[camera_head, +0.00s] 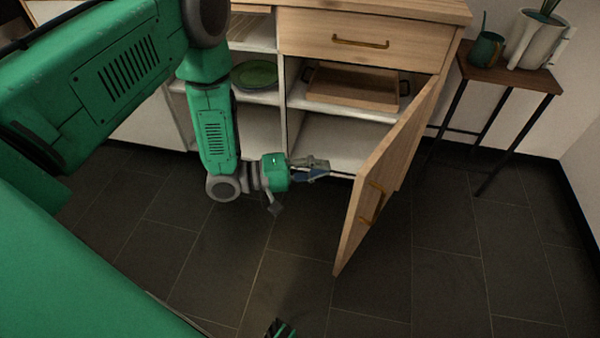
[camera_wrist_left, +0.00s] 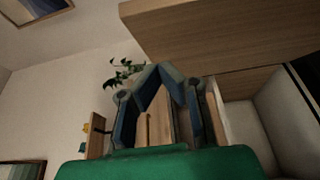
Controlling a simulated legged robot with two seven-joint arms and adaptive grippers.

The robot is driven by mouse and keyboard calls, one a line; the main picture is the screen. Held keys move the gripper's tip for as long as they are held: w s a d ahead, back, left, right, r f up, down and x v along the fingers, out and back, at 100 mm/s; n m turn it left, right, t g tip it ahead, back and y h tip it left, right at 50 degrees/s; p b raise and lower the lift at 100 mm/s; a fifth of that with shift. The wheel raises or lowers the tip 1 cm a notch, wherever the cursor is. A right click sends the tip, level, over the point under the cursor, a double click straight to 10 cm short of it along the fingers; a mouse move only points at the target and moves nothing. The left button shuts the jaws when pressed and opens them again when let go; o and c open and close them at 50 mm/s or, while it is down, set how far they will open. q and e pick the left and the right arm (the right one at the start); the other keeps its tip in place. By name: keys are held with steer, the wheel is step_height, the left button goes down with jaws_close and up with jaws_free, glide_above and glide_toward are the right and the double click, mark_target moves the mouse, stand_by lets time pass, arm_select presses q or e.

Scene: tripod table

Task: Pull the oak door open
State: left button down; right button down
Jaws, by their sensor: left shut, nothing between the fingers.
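The oak door (camera_head: 388,172) stands swung out from the cabinet at a wide angle in the head view. Its brass handle (camera_head: 374,203) is on the face turned to the right. My left gripper (camera_head: 322,170) is in front of the open compartment, to the left of the door, apart from it in the picture. Its fingers are shut and empty; they also meet at their tips in the left wrist view (camera_wrist_left: 160,72). Wood shows between and behind the fingers there, but I cannot tell which part it is. My right gripper does not show.
The oak drawer (camera_head: 350,39) above the compartment is shut. A wooden tray (camera_head: 352,87) lies on the shelf, and a green plate (camera_head: 254,74) sits in the left bay. A small side table (camera_head: 508,76) with a cup and plant pot stands right. Dark floor lies clear in front.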

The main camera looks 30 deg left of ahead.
arm_select(q)
steer(key=shift+w+d+b, duration=0.15)
steer(key=shift+d+b, duration=0.15)
steer(key=shift+d, duration=1.1)
steer(key=shift+w+d+b, duration=0.15)
steer(key=shift+d+b, duration=0.15)
steer(key=shift+d, duration=1.1)
